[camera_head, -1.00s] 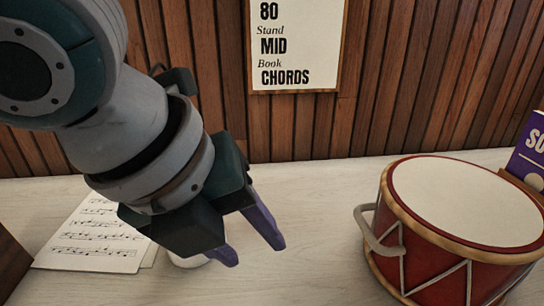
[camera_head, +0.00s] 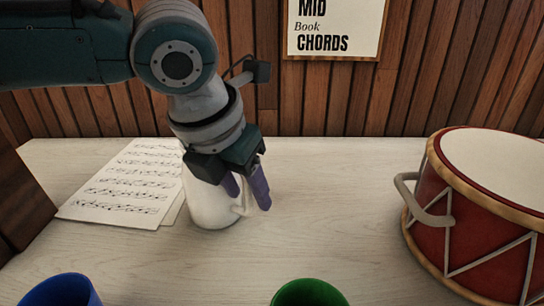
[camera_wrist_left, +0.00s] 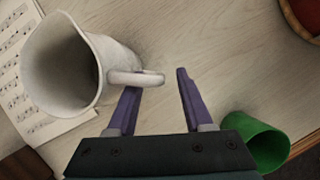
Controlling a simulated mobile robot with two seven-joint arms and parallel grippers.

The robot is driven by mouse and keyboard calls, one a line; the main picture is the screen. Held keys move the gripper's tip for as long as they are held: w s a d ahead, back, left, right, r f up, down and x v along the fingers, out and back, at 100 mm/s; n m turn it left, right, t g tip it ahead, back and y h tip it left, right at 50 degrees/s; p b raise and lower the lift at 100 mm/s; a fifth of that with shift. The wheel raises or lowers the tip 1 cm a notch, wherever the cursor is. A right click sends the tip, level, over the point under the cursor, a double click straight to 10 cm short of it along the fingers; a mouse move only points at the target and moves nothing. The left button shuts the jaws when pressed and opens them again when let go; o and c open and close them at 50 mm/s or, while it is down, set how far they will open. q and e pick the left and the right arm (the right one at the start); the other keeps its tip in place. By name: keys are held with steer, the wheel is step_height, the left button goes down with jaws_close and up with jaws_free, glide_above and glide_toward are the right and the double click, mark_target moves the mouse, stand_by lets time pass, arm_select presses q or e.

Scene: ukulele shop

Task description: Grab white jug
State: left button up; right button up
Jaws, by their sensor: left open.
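The white jug (camera_head: 207,200) stands upright on the pale table, left of the middle in the head view, partly hidden by my left gripper. In the left wrist view, the jug (camera_wrist_left: 98,62) is at upper left with its open mouth facing the camera. Its handle (camera_wrist_left: 138,78) covers the tip of the left-hand finger and reaches into the gap between the fingers. My left gripper (camera_head: 248,194) is open, its purple fingers pointing down at the jug's handle side. I cannot tell whether they touch it. My right gripper is in neither view.
Sheet music (camera_head: 132,183) lies left of the jug. A red drum (camera_head: 430,190) stands at right. A blue cup (camera_head: 62,291) and a green cup (camera_head: 310,293) are at the front edge of view. The table between jug and drum is clear.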

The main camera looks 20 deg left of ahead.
arm_select(q)
steer(key=shift+x, duration=0.75)
jaws_close()
steer(key=shift+r, duration=0.1)
stand_by(0.8)
